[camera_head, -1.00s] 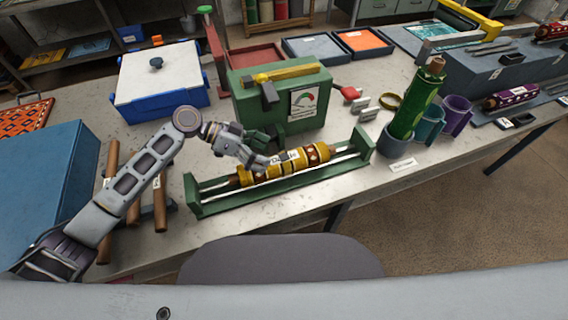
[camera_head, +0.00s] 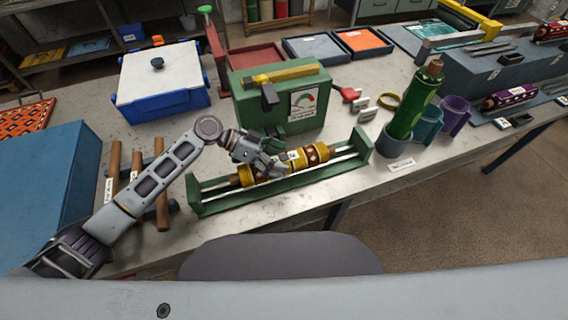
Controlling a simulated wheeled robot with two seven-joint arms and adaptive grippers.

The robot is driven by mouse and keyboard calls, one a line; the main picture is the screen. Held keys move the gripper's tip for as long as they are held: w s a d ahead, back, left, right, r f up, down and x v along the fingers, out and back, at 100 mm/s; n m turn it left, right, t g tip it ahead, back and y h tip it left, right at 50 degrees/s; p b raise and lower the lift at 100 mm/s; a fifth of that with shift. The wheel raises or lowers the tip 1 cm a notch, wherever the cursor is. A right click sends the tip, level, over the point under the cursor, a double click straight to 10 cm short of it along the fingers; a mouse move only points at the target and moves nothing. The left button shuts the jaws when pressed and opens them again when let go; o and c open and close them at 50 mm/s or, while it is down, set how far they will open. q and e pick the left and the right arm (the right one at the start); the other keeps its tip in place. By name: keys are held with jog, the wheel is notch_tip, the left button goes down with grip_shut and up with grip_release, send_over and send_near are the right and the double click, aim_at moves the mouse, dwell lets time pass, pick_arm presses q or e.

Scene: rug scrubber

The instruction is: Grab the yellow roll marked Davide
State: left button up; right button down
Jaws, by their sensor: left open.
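The yellow roll (camera_head: 318,155), with brown bands and dark end pins, lies along a green cradle (camera_head: 225,204) on the table. Its label is mostly hidden by my gripper, so the name cannot be read. My left gripper (camera_head: 272,169) is open and sits low over the left half of the roll, its fingers at or around the roll. Whether they touch it cannot be told. My right gripper is not in view.
A green machine (camera_head: 282,98) with a dial stands just behind the cradle. A green roll (camera_head: 417,98) stands upright in a cup to the right. Wooden rods (camera_head: 161,200) lie on a rack at left. A blue box (camera_head: 45,190) stands further left.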

aim_at(280, 157)
pick_arm(q)
jog(key=c, duration=1.5)
jog(key=shift+r, duration=0.1)
jog(key=shift+r+b, duration=0.4)
jog(key=shift+r, duration=4.6)
